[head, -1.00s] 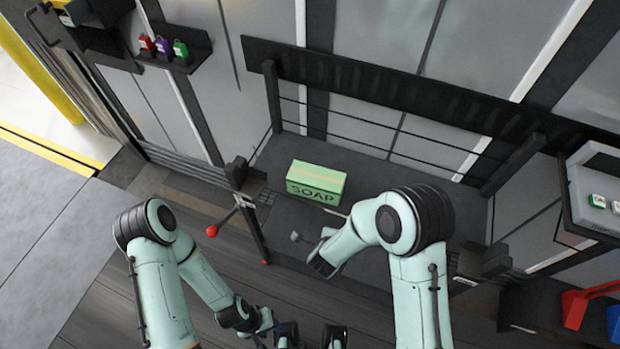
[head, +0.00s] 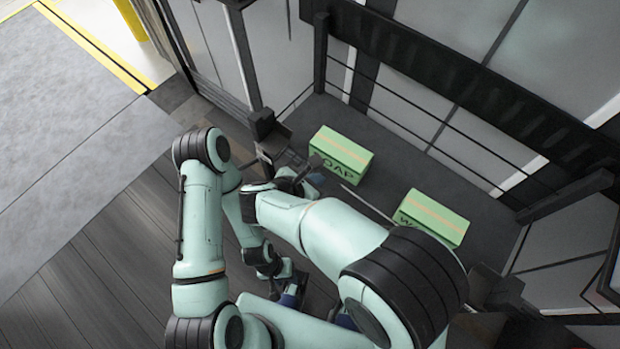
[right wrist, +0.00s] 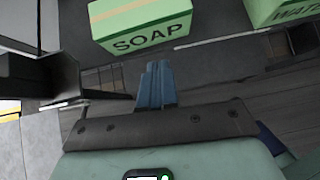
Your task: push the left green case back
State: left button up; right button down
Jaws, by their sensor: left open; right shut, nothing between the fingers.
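The left green case (head: 340,152), marked SOAP with a tan stripe on top, sits on the dark deck (head: 395,165) near its left end. It also shows in the right wrist view (right wrist: 140,25), straight beyond my fingers. My right gripper (head: 314,179) is shut and empty, just in front of the SOAP case; a small gap shows in the wrist view between its blue fingertips (right wrist: 157,68) and the case front. My left gripper (head: 290,291) is open and empty, low near the floor, partly hidden by my right arm.
A second green case (head: 432,218) stands to the right, its label partly cut off by my right arm; it reads WATE in the wrist view (right wrist: 285,10). A thin pale strip lies between the cases. A dark post (head: 265,130) stands left of the SOAP case. A railing runs behind.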

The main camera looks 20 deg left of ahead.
aim_at(341, 165)
jog(key=w+f, duration=0.1)
jog(key=w, duration=0.1)
jog(key=w+d+f, duration=0.1)
jog(key=w, duration=0.1)
jog(key=w+d+f, duration=0.1)
jog(key=shift+w+d, duration=0.25)
jog(key=shift+w, duration=0.15)
jog(key=shift+w+d+p, duration=0.15)
jog(key=shift+w+p, duration=0.15)
jog(key=shift+w, duration=0.1)
jog(key=w+d, duration=0.1)
jog(key=w, duration=0.2)
jog(key=w+d, duration=0.2)
jog(key=w, duration=0.2)
jog(key=w+d+b, duration=0.1)
jog(key=w, duration=0.2)
jog(key=shift+w+d, duration=0.45)
jog(key=shift+w, duration=0.05)
jog(key=shift+d, duration=0.1)
